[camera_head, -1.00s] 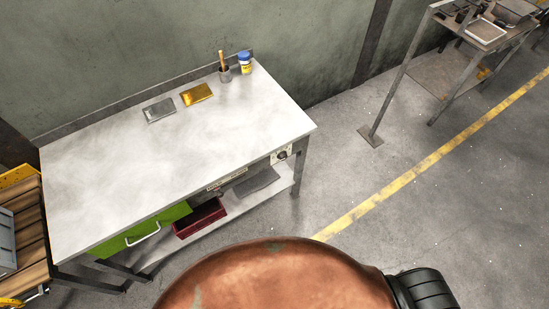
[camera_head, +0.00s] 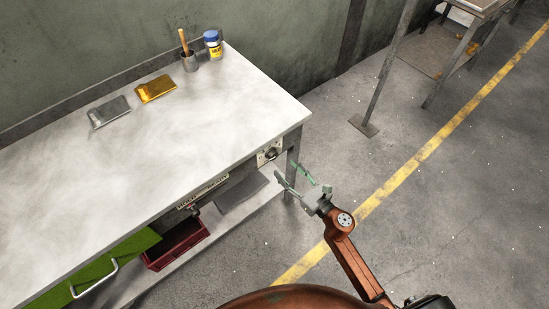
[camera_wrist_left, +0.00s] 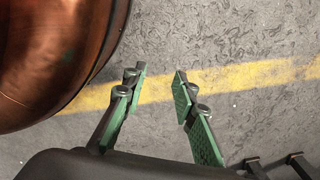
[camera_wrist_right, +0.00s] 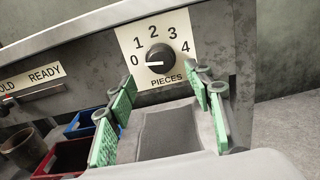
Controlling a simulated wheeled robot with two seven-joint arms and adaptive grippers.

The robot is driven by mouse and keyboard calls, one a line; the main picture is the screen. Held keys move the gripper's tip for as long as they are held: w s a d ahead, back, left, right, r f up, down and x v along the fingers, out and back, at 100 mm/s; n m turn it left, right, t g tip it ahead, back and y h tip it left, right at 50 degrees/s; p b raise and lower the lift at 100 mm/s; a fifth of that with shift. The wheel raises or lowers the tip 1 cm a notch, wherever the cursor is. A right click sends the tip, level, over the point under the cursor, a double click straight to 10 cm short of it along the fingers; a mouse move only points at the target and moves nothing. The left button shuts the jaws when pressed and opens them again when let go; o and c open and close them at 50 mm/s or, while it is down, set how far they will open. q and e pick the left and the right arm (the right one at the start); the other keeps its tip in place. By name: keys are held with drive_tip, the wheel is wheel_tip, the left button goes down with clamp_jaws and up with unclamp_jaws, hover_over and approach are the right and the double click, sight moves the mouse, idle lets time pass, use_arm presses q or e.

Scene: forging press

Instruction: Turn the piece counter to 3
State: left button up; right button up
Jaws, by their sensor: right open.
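The piece counter is a black knob (camera_wrist_right: 158,57) on a cream plate with numbers 0 to 4 and the word PIECES. Its white pointer mark looks turned to the left, toward 0. In the head view the counter plate (camera_head: 270,153) is on the table's front edge near the right corner. My right gripper (camera_head: 303,176) is open and empty, just in front and to the right of it; its green-padded fingers (camera_wrist_right: 162,105) stand below the knob in the right wrist view, not around it. My left gripper (camera_wrist_left: 158,100) is open and empty over the floor.
A HOLD/READY slider (camera_wrist_right: 32,94) is left of the counter. Below the tabletop (camera_head: 150,150) are a red bin (camera_head: 178,243), a grey shelf item (camera_head: 240,190) and a green drawer (camera_head: 95,275). The table leg stands close to my right gripper.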

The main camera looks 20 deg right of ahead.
sight(275, 157)
drive_tip(key=x, duration=0.7)
drive_tip(key=shift+d, duration=0.1)
drive_tip(key=c, duration=1)
